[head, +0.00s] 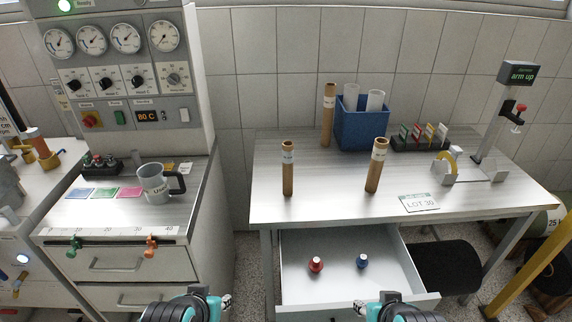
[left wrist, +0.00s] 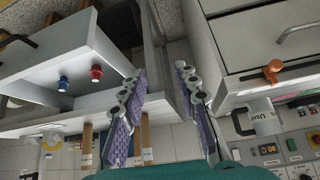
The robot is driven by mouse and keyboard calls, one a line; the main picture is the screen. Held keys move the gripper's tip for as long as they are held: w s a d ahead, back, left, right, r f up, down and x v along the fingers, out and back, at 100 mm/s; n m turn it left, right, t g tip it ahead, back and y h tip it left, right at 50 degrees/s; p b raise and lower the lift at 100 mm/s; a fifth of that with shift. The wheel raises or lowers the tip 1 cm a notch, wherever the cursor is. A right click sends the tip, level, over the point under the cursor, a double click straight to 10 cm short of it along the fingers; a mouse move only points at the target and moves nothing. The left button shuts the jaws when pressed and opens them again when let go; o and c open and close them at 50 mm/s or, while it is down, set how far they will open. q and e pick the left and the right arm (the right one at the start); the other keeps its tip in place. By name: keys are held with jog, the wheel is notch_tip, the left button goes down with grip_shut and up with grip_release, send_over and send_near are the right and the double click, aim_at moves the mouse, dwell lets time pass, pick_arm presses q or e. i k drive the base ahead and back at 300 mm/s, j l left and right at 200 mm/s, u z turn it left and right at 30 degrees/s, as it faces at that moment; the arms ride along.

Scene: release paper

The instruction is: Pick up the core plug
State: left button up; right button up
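Two small plugs lie in the open drawer under the table: a red one (head: 316,264) and a blue one (head: 362,261). They also show in the left wrist view, the red plug (left wrist: 96,72) and the blue plug (left wrist: 63,84). My left gripper (head: 225,303) is at the bottom of the head view, left of the drawer. In the left wrist view its two purple-padded fingers (left wrist: 160,80) are apart with nothing between them. My right gripper (head: 361,309) is at the bottom edge, near the drawer front; its fingers are mostly hidden.
The drawer (head: 290,240) is pulled out; its walls surround the plugs. Brown tubes (head: 288,170) stand on the table (head: 330,205) with a blue bin (head: 362,135) and a LOT 30 card (head: 419,203). A cabinet (head: 120,250) with a jug (head: 155,184) stands left. A black stool (head: 447,265) is right.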

aim_at(362, 262)
jog(key=i+l+u, duration=0.2)
jog(key=i+l+z, duration=0.2)
jog(key=l, duration=0.2)
jog(key=l+z, duration=0.15)
jog(key=l, duration=0.3)
jog(key=i+l+z, duration=0.2)
jog(key=l, duration=0.15)
jog(key=k+l, duration=0.05)
jog(key=k, duration=0.05)
